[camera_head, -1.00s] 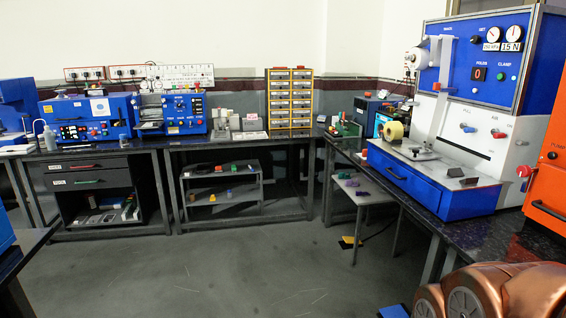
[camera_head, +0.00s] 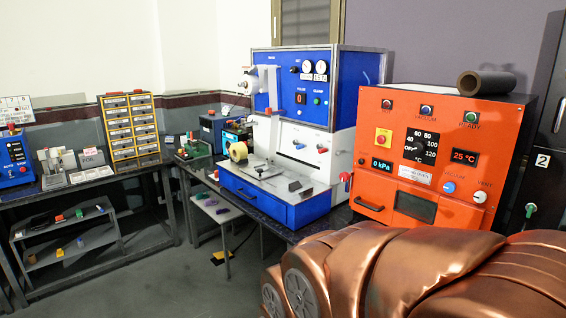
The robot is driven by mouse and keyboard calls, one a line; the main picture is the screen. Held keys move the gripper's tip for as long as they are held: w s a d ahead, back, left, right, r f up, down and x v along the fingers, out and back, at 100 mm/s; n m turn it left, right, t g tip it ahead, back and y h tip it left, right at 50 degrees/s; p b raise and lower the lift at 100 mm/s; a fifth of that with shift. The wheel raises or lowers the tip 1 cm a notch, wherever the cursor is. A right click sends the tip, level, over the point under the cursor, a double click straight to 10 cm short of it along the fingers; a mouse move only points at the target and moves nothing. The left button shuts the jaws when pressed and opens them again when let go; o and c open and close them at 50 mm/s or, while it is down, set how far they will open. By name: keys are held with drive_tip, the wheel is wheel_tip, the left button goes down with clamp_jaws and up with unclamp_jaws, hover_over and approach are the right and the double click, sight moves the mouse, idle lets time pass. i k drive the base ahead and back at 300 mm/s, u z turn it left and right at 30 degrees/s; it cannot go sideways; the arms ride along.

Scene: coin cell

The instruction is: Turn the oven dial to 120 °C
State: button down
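The orange oven (camera_head: 445,150) stands on the bench at the right. Its temperature scale (camera_head: 420,147) is a black panel on the front with marks OFF, 40, 60, 80, 100 and 120. The dial's knob and its pointer are too small and dark to tell apart from the panel. A display (camera_head: 465,156) beside the scale reads 25 °C. My gripper is not in view; only copper-coloured parts of my own body show at the lower right, in front of the oven's lower area.
A blue and white machine (camera_head: 305,120) with a blue drawer stands left of the oven. The oven also carries a blue vacuum knob (camera_head: 448,187), a white vent knob (camera_head: 479,197) and a front handle (camera_head: 369,204). Open floor (camera_head: 150,275) lies at the lower left.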

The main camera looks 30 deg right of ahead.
sight(419, 147)
drive_tip(key=z, duration=2.45)
drive_tip(key=k, duration=0.25)
drive_tip(key=u, duration=1.25)
drive_tip(key=i, duration=1.1)
drive_tip(key=z, duration=0.05)
